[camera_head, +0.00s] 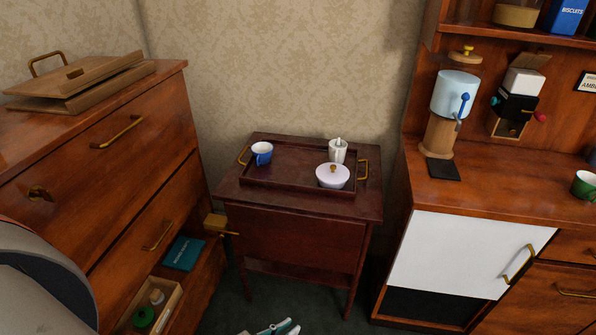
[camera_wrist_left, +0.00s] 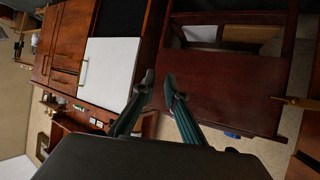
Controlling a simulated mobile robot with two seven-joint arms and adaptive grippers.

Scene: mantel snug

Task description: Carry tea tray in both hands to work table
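The tea tray (camera_head: 290,182) is dark wood with a brass handle at its left end and another at its right end. It lies flat on a small dark side table (camera_head: 290,232) in the corner. On it are a blue mug (camera_head: 262,153), a white cup (camera_head: 338,151) and a lidded white bowl (camera_head: 332,176). My left gripper (camera_head: 275,328) shows at the bottom edge, below and in front of the table, apart from the tray. In the left wrist view its teal fingers (camera_wrist_left: 159,78) are apart with nothing between them. My right gripper is out of view. I cannot identify the work table.
A cabinet with a white door (camera_head: 465,255) stands at right, bearing a dispenser (camera_head: 455,95). Floor between is narrow.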

